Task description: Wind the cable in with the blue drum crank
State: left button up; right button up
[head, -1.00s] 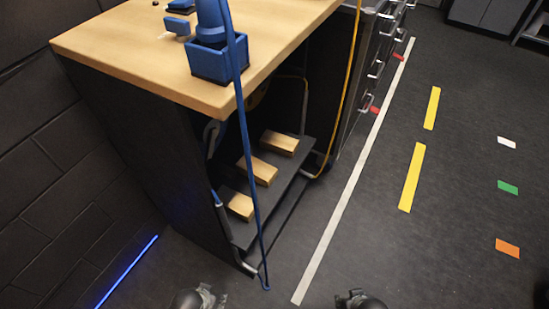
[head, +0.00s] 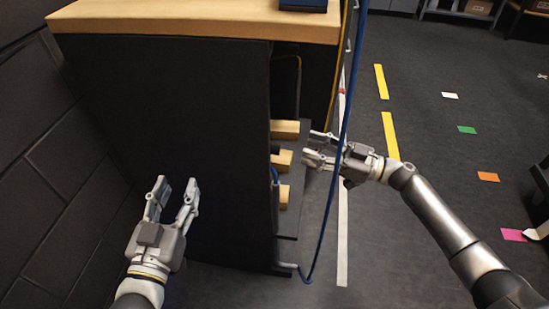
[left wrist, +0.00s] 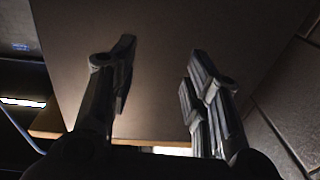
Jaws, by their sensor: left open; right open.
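A blue cable (head: 355,50) hangs down past the right side of the bench and bends back near the floor at the bench's lower corner. Only the lower part of a blue block-like fixture (head: 303,4) shows on the bench top at the upper edge. I cannot make out the drum crank. My left gripper (head: 176,182) is open and empty in front of the dark side panel. Its spread fingers also show in the left wrist view (left wrist: 160,90). My right gripper (head: 312,147) is open beside the bench's open side, near the wooden blocks, with the cable passing close to it.
The bench has a wooden top (head: 180,22) and a dark side panel (head: 170,95). Wooden blocks (head: 285,129) sit on a low shelf in its open side. A yellow cable (head: 335,85) hangs there too.

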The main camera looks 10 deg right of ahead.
aim_at(275, 150)
jog(key=a+g+b, duration=0.1)
jog(key=a, duration=0.2)
jog(key=a+n+g, duration=0.1)
jog(key=a, duration=0.2)
jog(key=w+a+g+b, duration=0.1)
jog(key=a, duration=0.2)
jog(key=shift+n+y+b, duration=0.3)
jog(key=shift+n+b, duration=0.05)
jog(key=shift+n, duration=0.05)
pick_arm(q)
jog(key=s+r+t+h, duration=0.1)
jog(key=s+r+t, duration=0.1)
jog(key=r+t, duration=0.2)
jog(key=s+r+t+h, duration=0.1)
jog(key=s+r+t, duration=0.2)
jog(key=r, duration=0.6)
jog(key=shift+s+t, duration=0.2)
jog(key=shift+t, duration=0.2)
pick_arm(e)
jog(key=shift+w+a, duration=0.2)
jog(key=shift+a, duration=0.25)
pick_arm(q)
jog(key=shift+d, duration=0.1)
pick_arm(e)
grip_shut()
